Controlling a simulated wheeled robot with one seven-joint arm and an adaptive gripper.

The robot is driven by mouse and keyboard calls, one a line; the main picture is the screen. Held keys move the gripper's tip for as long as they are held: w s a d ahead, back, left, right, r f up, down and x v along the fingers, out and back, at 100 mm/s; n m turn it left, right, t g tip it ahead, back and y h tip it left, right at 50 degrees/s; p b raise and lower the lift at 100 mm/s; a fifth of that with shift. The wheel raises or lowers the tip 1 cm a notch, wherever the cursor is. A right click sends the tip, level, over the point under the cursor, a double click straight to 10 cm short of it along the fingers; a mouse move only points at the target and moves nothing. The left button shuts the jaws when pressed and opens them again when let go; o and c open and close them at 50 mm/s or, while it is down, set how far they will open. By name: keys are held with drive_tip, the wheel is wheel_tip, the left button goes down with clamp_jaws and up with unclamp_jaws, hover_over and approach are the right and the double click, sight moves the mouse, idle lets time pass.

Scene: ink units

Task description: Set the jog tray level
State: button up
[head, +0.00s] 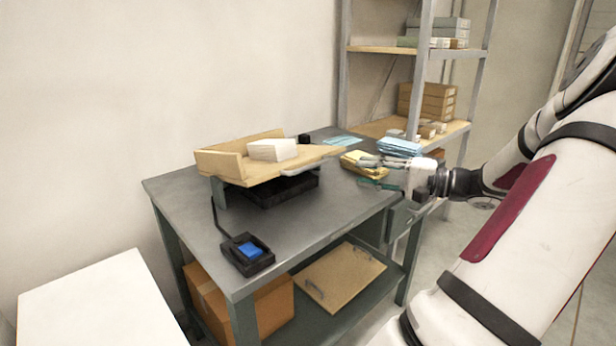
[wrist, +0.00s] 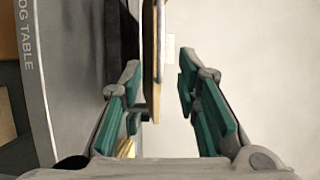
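The wooden jog tray (head: 222,165) sits on a black base (head: 275,190) on the grey table, with a pale paper stack (head: 272,149) on it. The tray looks slanted over its base; how far is hard to tell. A light metal handle (head: 305,168) runs along its near right edge. My gripper (head: 364,172) is to the right of the tray, pointing toward it. In the wrist view it (wrist: 160,75) is open, with teal pads apart. The tray's thin edge (wrist: 150,60) shows in line with the gap, nearer the left finger; contact is not clear.
A yellow stack (head: 360,166) and a blue stack (head: 398,147) lie close to my gripper. A pedal box with a blue button (head: 250,250) is at the table's front. A shelf rack (head: 420,60) stands behind. The table's middle front is clear.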

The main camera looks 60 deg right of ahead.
sight(316, 166)
drive_tip(key=w+b, duration=0.1)
drive_tip(key=w, duration=0.3)
drive_tip(key=w+a+b, duration=0.1)
drive_tip(key=w, duration=0.4)
drive_tip(key=w+a+b, duration=0.1)
drive_tip(key=w, duration=0.3)
drive_tip(key=shift+w+f, duration=0.25)
drive_tip(key=shift+f, duration=0.1)
clamp_jaws()
